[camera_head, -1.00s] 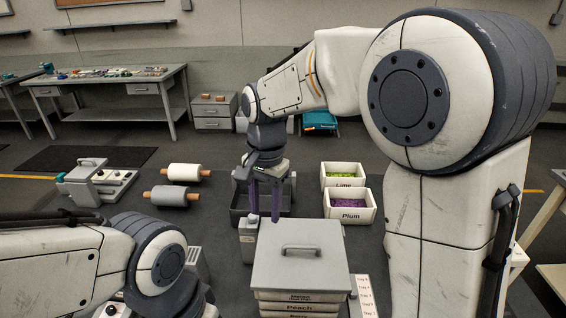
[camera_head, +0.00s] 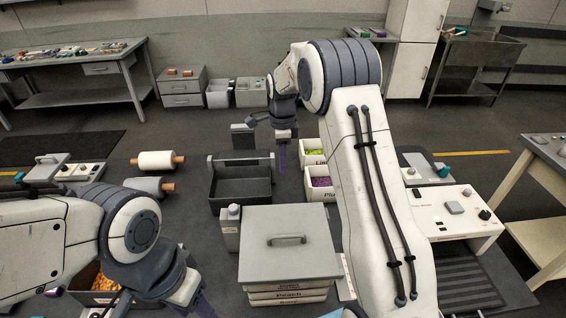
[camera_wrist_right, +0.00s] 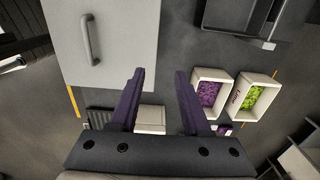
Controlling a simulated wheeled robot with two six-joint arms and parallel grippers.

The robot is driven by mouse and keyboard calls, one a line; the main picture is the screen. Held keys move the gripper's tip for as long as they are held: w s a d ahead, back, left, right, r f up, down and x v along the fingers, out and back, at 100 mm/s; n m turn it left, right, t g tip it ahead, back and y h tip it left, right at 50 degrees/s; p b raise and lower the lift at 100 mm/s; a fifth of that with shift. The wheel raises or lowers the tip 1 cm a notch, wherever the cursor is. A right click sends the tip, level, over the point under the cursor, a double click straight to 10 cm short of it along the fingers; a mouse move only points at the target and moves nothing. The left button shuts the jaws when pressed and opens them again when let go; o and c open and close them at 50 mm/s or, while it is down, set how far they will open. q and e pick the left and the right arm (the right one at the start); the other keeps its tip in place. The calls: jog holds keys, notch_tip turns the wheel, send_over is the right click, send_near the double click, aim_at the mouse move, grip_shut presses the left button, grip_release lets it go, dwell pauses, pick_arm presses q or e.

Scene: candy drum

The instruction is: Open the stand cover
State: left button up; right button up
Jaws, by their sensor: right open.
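The stand cover (camera_head: 262,258) is a flat grey square lid with a bar handle (camera_head: 287,238). It lies level on top of the stack of labelled trays (camera_head: 290,292), one reading Peach. My right gripper (camera_head: 282,160) is beyond the cover's far edge, pointing down, and apart from the handle. In the right wrist view its purple fingers (camera_wrist_right: 160,75) are spread with nothing between them. That view shows the cover (camera_wrist_right: 125,35) and handle (camera_wrist_right: 88,40) at upper left. My left gripper (camera_head: 200,308) is cut off at the bottom edge; its opening is unclear.
A dark open bin (camera_head: 240,190) stands behind the cover, with the white Plum box (camera_head: 318,195) to its right. A small grey canister (camera_head: 230,228) is close to the cover's left side. A control panel (camera_head: 455,212) stands at right. A bin of orange pieces (camera_head: 92,296) is lower left.

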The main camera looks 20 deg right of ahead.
jog(key=shift+f, duration=1.15)
grip_shut()
dwell(0.5)
